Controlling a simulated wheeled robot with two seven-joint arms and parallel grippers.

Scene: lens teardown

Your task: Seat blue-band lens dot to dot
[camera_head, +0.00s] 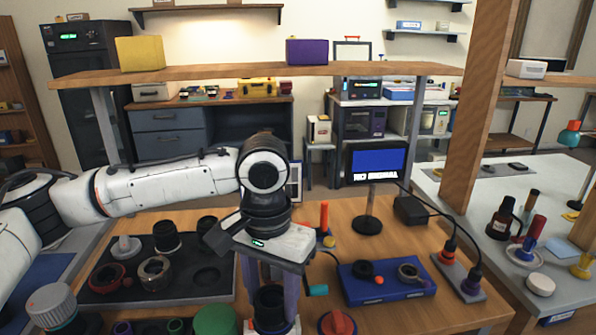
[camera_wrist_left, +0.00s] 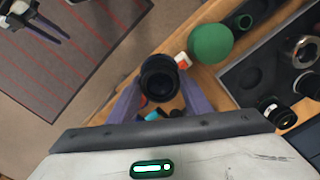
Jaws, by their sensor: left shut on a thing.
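My left gripper (camera_head: 270,300) points straight down near the front edge of the wooden table. Its purple fingers are shut on a black ringed lens part (camera_head: 268,296), which shows end-on between the fingers in the left wrist view (camera_wrist_left: 160,78). Something with a white, blue and red edge (camera_head: 290,328) shows just below it, cut off by the frame. I cannot tell whether the two touch. No blue band or dots can be made out on the held part. My right gripper (camera_wrist_left: 60,28) shows small at the top left of the wrist view, apart from the table, its fingers apart and empty.
A dark tray (camera_head: 215,290) with lens parts stands left. A green dome (camera_head: 215,321) is close left of the gripper, a red knob (camera_head: 337,322) close right.

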